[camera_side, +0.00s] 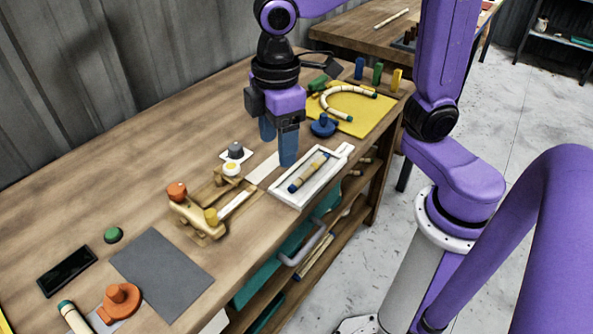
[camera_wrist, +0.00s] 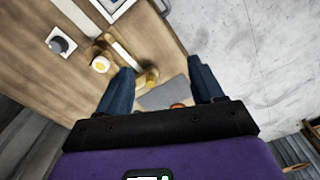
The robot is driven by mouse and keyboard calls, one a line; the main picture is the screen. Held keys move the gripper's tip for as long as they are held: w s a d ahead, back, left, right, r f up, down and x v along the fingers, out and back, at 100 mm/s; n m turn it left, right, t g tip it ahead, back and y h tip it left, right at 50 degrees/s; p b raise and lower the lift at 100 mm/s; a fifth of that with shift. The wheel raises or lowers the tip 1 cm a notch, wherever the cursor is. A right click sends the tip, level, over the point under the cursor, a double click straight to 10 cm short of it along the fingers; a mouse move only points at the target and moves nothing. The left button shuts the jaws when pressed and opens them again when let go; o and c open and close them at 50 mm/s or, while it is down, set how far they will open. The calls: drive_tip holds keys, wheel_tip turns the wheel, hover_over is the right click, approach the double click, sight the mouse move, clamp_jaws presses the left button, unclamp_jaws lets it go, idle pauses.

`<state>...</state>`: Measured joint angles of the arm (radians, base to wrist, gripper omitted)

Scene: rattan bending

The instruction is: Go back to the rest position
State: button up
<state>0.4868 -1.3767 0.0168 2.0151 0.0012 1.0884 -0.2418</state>
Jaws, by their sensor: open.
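My gripper (camera_side: 278,152) hangs over the middle of the workbench in the side view, its two blue fingers pointing down, apart and empty. In the wrist view the fingers (camera_wrist: 160,68) are spread wide with nothing between them but bench and grey mat below. A wooden bending jig (camera_side: 205,212) with orange and yellow knobs stands below and left of my gripper. A white-framed tray (camera_side: 312,192) holding a rattan piece (camera_side: 308,172) with dark blue ends lies to the right. My gripper appears to be above the bench, touching nothing.
A curved rattan piece (camera_side: 326,99) lies on a yellow mat (camera_side: 352,125) at the back, with upright coloured blocks (camera_side: 378,72) behind. A blue knob (camera_side: 323,125) sits nearby. A grey mat (camera_side: 162,275), green button (camera_side: 113,235) and orange clamp (camera_side: 120,302) occupy the front. The bench's left side is mostly clear.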

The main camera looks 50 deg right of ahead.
drive_tip(key=s+d+f, duration=0.2)
drive_tip(key=s+d, duration=0.3)
drive_tip(key=s, duration=0.2)
drive_tip(key=s+d+f, duration=0.2)
drive_tip(key=s+d, duration=0.3)
drive_tip(key=s, duration=0.1)
drive_tip(key=shift+s+d+f, duration=0.3)
drive_tip(key=shift+s+d, duration=0.05)
drive_tip(key=shift+d, duration=0.05)
